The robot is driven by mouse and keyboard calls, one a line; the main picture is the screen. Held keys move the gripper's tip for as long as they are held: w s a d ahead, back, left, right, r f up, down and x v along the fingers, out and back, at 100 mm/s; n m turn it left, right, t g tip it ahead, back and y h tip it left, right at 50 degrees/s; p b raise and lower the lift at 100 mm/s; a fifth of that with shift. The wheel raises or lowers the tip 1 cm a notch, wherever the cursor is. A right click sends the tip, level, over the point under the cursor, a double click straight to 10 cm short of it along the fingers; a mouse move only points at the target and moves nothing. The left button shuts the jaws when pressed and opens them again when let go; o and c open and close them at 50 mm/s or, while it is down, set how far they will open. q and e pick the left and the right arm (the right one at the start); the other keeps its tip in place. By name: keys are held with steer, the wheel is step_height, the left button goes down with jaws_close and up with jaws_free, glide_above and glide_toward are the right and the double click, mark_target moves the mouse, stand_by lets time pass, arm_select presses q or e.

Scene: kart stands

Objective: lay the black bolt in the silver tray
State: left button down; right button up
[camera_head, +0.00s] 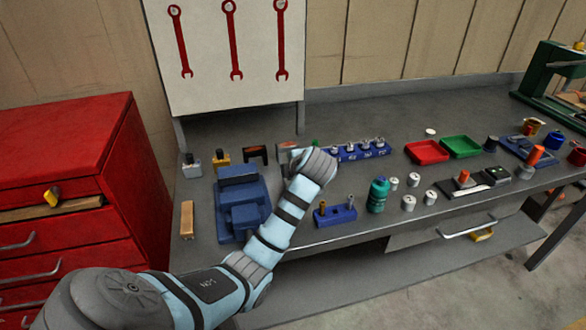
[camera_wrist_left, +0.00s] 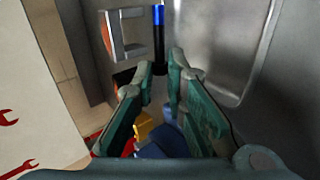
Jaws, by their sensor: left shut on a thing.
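My left gripper (camera_wrist_left: 162,66) shows its green fingers in the left wrist view, closed on a slim dark rod. The rod, which I take as the black bolt (camera_wrist_left: 159,48), stands out past the fingertips, black with a blue stretch near its far end. A shallow grey rectangular tray with a raised rim, which looks like the silver tray (camera_wrist_left: 218,42), lies to the right of the bolt in that view. The bolt appears apart from the tray, but its height over it is unclear. In the head view my arm hides the gripper, bolt and tray.
A silver bracket (camera_wrist_left: 124,38) stands left of the bolt. In the head view, a blue block fixture (camera_head: 241,205), a blue socket rack (camera_head: 372,152), a teal bottle (camera_head: 377,195), a red tray (camera_head: 427,152) and a green tray (camera_head: 461,147) are on the bench.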

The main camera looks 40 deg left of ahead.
arm_select(q)
steer(key=c, duration=1.5)
jaws_free()
steer(key=shift+c, duration=0.2)
steer(key=v, duration=1.2)
steer(key=shift+a+r, duration=0.1)
